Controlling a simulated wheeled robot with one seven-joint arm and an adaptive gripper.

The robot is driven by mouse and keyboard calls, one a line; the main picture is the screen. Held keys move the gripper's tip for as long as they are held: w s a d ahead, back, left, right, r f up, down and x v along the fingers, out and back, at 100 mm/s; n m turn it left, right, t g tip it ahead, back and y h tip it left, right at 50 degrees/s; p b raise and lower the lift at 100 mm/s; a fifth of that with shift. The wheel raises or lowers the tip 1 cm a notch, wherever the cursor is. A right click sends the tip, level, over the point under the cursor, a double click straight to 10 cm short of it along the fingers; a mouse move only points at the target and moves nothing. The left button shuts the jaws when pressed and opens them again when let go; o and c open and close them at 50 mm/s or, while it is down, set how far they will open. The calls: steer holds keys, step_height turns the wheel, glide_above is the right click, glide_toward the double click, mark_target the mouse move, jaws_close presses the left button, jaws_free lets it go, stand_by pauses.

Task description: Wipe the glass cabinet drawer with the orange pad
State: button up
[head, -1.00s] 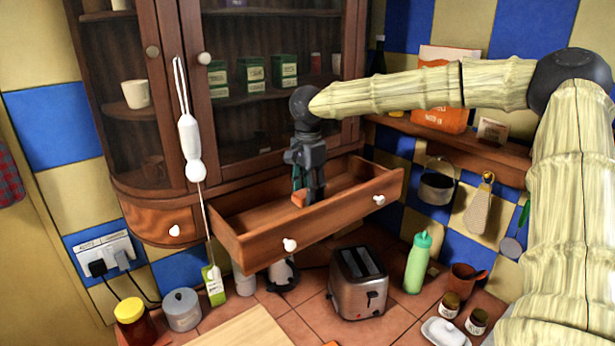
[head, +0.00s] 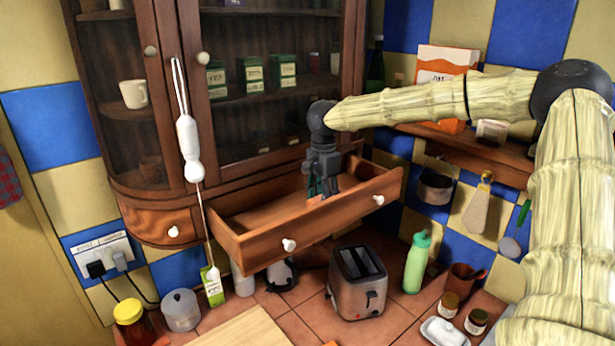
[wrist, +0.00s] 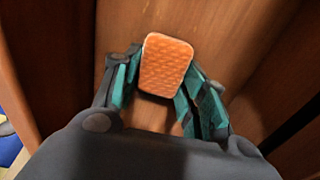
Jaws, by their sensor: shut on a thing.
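The glass cabinet drawer (head: 260,241) is pulled open below the glass-fronted cabinet (head: 272,138). Its wooden floor also shows in the wrist view (wrist: 240,30). My gripper (head: 320,192) points down inside the drawer, in its right half. In the wrist view my gripper (wrist: 165,85) is shut on the orange pad (wrist: 166,62), a textured block between the teal fingers. In the head view only a small orange edge of the pad (head: 315,200) shows above the drawer's front wall. I cannot tell whether the pad touches the drawer floor.
A white hanging utensil (head: 188,140) dangles from the cabinet front, left of the drawer. A toaster (head: 357,283) and a green bottle (head: 417,262) stand on the counter below. A shelf (head: 460,150) with boxes is at the right.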

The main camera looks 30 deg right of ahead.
steer(key=shift+w+d, duration=0.2)
steer(key=shift+d, duration=1.45)
steer(key=shift+w+d, duration=0.15)
steer(key=shift+d, duration=1.5)
steer(key=shift+s+a, duration=0.2)
steer(key=shift+a, duration=1.8)
steer(key=shift+s+a, duration=0.25)
steer(key=shift+a, duration=1.8)
steer(key=shift+s+a, duration=0.2)
steer(key=shift+a, duration=1.8)
steer(key=shift+w, duration=0.2)
steer(key=d, duration=0.4)
steer(key=shift+w+d, duration=0.15)
steer(key=shift+w, duration=0.15)
steer(key=shift+w+d, duration=0.25)
steer(key=shift+d, duration=0.7)
steer(key=shift+w+d, duration=0.2)
steer(key=shift+d, duration=2.75)
steer(key=shift+a, duration=0.3)
steer(key=shift+s+a, duration=0.2)
steer(key=shift+a, duration=1.7)
steer(key=shift+s+a, duration=0.2)
steer(key=shift+a, duration=1.65)
steer(key=shift+s+a, duration=0.2)
steer(key=shift+a, duration=1.7)
steer(key=shift+a+r, duration=0.15)
steer(key=shift+r, duration=0.1)
step_height(320, 180, up, 8)
steer(key=shift+f, duration=0.25)
steer(key=shift+r, duration=0.1)
